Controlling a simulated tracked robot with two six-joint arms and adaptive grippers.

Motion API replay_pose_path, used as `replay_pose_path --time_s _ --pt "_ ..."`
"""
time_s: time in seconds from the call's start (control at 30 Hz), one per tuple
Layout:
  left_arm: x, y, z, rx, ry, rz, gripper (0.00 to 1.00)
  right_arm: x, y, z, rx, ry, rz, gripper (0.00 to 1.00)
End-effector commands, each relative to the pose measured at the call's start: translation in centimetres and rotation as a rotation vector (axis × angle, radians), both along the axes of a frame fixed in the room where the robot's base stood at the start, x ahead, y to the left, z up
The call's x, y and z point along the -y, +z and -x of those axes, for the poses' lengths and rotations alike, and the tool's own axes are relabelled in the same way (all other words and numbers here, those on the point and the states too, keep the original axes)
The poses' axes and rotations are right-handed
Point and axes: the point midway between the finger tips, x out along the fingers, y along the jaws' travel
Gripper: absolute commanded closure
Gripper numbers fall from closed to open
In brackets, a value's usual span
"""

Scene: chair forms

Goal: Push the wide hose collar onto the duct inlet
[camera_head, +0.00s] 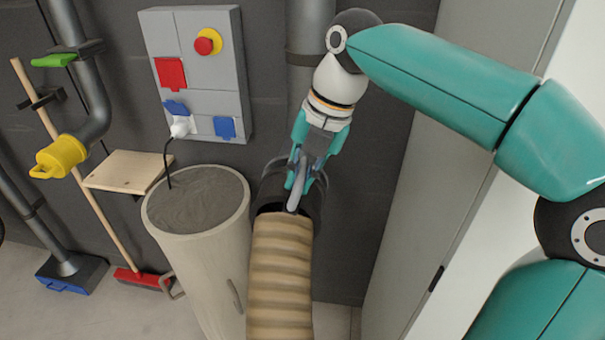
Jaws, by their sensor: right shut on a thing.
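A beige ribbed hose (280,280) rises from the bottom of the picture to a dark, wide collar (268,193) at its upper end. My right gripper (299,178) points down at the collar and is shut on a grey handle-like loop on it. A grey vertical duct (302,75) comes down the wall behind my wrist. The gripper hides the lower duct and its inlet, so I cannot tell whether collar and inlet touch. My left gripper is not in view.
A tall, beige round bin (198,255) with a grey top stands just left of the hose. A wooden shelf (128,171) and a yellow-capped pipe (62,157) are further left. A grey switch box (200,100) hangs above. A pale cabinet (425,190) stands at right.

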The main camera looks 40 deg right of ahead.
Motion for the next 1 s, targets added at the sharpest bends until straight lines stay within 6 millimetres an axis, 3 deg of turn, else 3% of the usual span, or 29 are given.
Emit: replay_pose_path --time_s 1.0 --pt "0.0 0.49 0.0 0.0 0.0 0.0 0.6 0.94 0.19 -0.89 0.011 -0.005 0.007 1.0"
